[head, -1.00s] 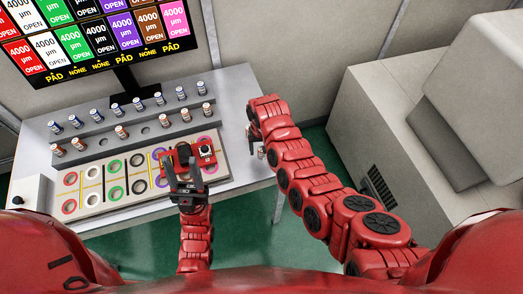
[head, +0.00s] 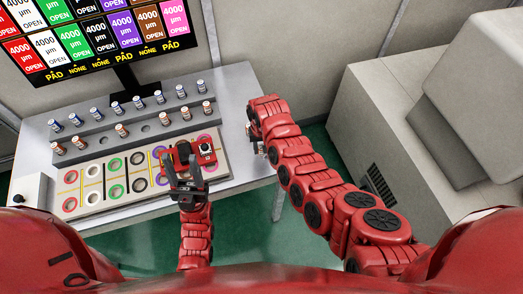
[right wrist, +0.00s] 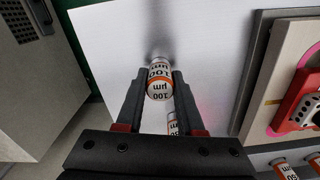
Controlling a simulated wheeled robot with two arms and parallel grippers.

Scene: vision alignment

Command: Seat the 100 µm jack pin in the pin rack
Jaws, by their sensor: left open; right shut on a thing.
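The 100 µm jack pin (right wrist: 159,82), a small white and orange cylinder with black lettering, is held between the fingertips of my right gripper (right wrist: 160,88). In the head view, the right gripper (head: 260,146) is at the table's right edge, mostly hidden by its arm. A second similarly labelled cylinder (right wrist: 172,123) shows partly behind the gripper in the right wrist view. The grey stepped pin rack (head: 102,142) holds two rows of pins, with some front-row holes empty.
A monitor (head: 125,84) stands behind the rack.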

